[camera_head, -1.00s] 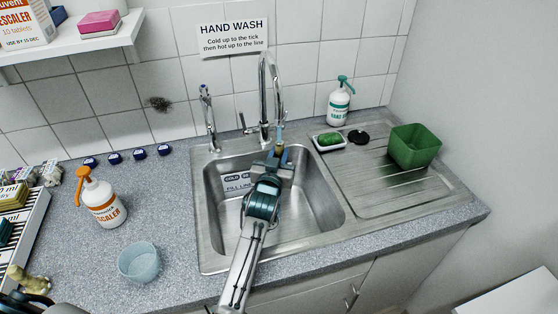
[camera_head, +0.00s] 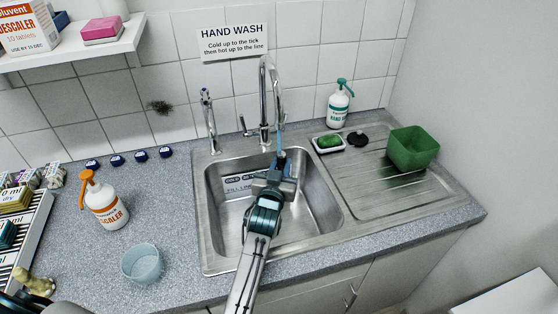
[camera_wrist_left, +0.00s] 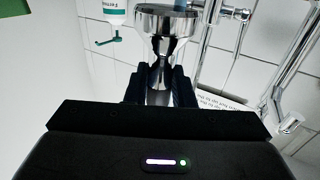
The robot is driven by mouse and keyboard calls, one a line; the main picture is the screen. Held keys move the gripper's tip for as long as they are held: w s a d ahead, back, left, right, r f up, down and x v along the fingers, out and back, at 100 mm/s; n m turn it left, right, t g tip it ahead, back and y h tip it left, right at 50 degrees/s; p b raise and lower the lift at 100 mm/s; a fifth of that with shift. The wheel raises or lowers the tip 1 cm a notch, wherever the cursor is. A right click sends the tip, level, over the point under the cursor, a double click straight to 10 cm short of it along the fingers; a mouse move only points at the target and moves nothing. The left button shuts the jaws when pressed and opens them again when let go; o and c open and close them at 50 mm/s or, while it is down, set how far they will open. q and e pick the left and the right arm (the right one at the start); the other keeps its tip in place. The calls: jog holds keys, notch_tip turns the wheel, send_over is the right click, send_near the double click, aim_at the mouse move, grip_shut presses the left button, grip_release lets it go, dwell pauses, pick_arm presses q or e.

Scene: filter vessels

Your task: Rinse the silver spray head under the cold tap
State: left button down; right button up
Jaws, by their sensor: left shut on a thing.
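My left gripper (camera_head: 281,166) is over the sink basin (camera_head: 318,192), below the spout of the tall curved tap (camera_head: 264,95). It is shut on the silver spray head (camera_wrist_left: 166,20), whose wide round end points away from the fingers in the left wrist view. In the head view the spray head is small and dark. A thin blue water stream (camera_head: 281,138) runs from the spout down to the spray head. Blue also shows at the round end in the wrist view. A smaller tap (camera_head: 208,115) stands left of the tall one.
An orange-topped descaler bottle (camera_head: 106,210) and pale blue bowl (camera_head: 141,263) are on the left counter. A sign (camera_head: 234,42) hangs behind.

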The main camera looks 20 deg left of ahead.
aim_at(281, 167)
pick_arm(q)
jog(key=shift+s+d+p, duration=0.15)
jog(key=shift+s+p, duration=0.4)
jog(key=shift+s, duration=0.6)
jog(key=shift+s+d+p, duration=0.1)
jog(key=shift+s+p, duration=0.45)
jog(key=shift+s, duration=0.6)
